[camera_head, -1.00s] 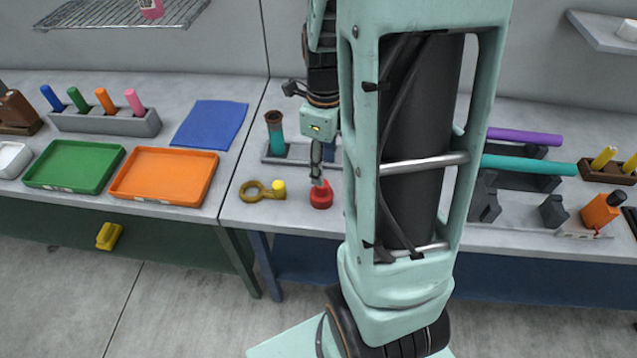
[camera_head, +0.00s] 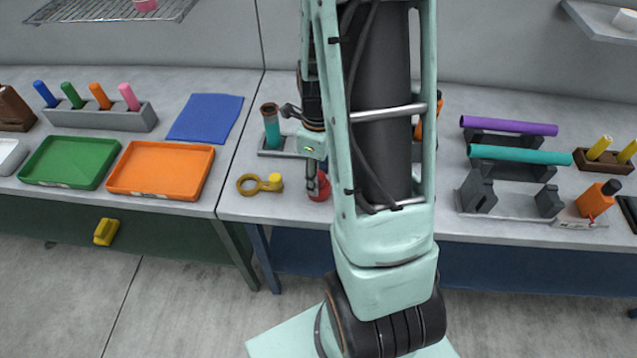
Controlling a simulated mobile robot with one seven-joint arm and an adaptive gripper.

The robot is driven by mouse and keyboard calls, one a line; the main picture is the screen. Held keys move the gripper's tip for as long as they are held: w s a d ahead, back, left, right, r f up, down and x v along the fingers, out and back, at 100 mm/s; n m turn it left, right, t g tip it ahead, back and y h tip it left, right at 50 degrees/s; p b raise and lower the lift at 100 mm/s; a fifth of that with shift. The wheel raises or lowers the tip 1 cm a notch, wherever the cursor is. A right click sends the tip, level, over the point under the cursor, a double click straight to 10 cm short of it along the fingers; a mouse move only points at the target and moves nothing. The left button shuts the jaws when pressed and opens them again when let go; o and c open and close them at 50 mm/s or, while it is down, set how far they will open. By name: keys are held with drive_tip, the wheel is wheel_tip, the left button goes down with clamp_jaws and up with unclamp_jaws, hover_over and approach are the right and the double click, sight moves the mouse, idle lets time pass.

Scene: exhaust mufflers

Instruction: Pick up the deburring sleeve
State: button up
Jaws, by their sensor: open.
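My gripper (camera_head: 316,188) points down over the workbench, right beside or over a small round red piece (camera_head: 321,191). The gripper and arm hide part of the red piece, and I cannot tell whether the fingers touch it. My gripper is open. A teal upright cylinder with a brown open top (camera_head: 271,128) stands in a grey holder (camera_head: 283,152) behind and left. The frames do not make clear which of these is the deburring sleeve.
A mustard ring tool (camera_head: 248,184) with a yellow knob (camera_head: 276,178) lies just left. An orange tray (camera_head: 160,170), green tray (camera_head: 68,163) and blue mat (camera_head: 206,118) are further left. Purple (camera_head: 508,125) and teal (camera_head: 520,155) tubes rest on supports at the right.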

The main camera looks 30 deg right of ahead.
drive_tip(key=c, duration=1.2)
drive_tip(key=shift+o, duration=0.2)
drive_tip(key=shift+r, duration=0.15)
